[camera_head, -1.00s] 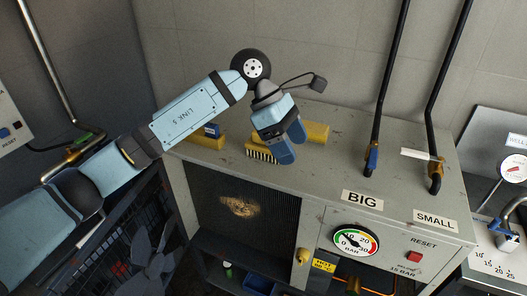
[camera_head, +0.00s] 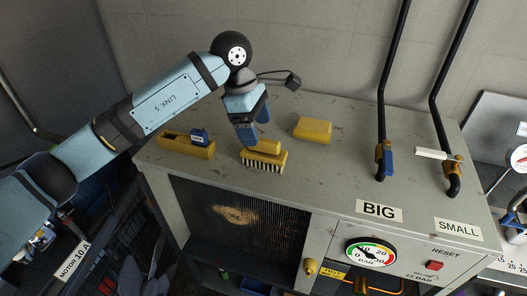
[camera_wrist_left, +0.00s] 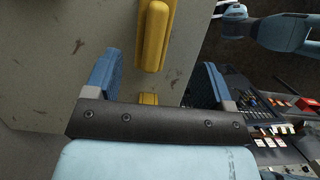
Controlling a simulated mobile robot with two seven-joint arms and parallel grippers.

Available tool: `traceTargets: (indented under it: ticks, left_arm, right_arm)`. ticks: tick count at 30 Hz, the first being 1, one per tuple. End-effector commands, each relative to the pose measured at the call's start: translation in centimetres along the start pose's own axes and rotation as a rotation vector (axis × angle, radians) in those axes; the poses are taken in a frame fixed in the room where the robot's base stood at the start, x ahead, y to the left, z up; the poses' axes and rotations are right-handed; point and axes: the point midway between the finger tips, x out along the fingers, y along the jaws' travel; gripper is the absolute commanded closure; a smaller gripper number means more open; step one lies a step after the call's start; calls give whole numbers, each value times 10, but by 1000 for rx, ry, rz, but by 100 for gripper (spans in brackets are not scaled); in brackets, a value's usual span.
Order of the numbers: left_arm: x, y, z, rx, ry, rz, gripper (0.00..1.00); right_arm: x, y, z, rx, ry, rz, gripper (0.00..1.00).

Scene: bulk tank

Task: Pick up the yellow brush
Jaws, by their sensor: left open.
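The yellow brush (camera_head: 270,160) lies bristles down on top of the grey cabinet, with a raised handle along its back. My left gripper (camera_head: 245,138) is above and behind its left end, pointing down, and partly overlaps it in the head view. In the left wrist view, the brush (camera_wrist_left: 153,38) lies beyond the open left gripper (camera_wrist_left: 160,80), roughly lined up with the gap between the two blue fingers. Nothing is held. A smaller yellow piece (camera_wrist_left: 148,98) shows close to the gripper's base; I cannot tell which object it is. My right gripper is not seen.
A yellow block (camera_head: 312,130) lies to the right of the brush. A yellow tray (camera_head: 186,146) with a blue item (camera_head: 199,136) lies to the left. Black pipes with valves (camera_head: 384,160) rise on the right. The cabinet top (camera_head: 330,170) is clear in front of the block.

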Motion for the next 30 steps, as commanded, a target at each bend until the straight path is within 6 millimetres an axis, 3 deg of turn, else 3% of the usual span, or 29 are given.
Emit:
traceTargets:
  ticks: [10, 18, 26, 27, 30]
  left_arm:
    - [32, 2, 3, 0, -2, -2, 23]
    - [69, 6, 4, -2, -2, -1, 23]
    - [74, 6, 4, 0, 0, 1, 23]
    - [74, 6, 4, 0, 0, 1, 26]
    - [74, 6, 4, 0, -1, 1, 49]
  right_arm:
    - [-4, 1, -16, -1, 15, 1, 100]
    - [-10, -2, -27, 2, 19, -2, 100]
    - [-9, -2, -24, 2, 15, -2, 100]
    - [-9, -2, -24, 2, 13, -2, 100]
    - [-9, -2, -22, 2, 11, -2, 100]
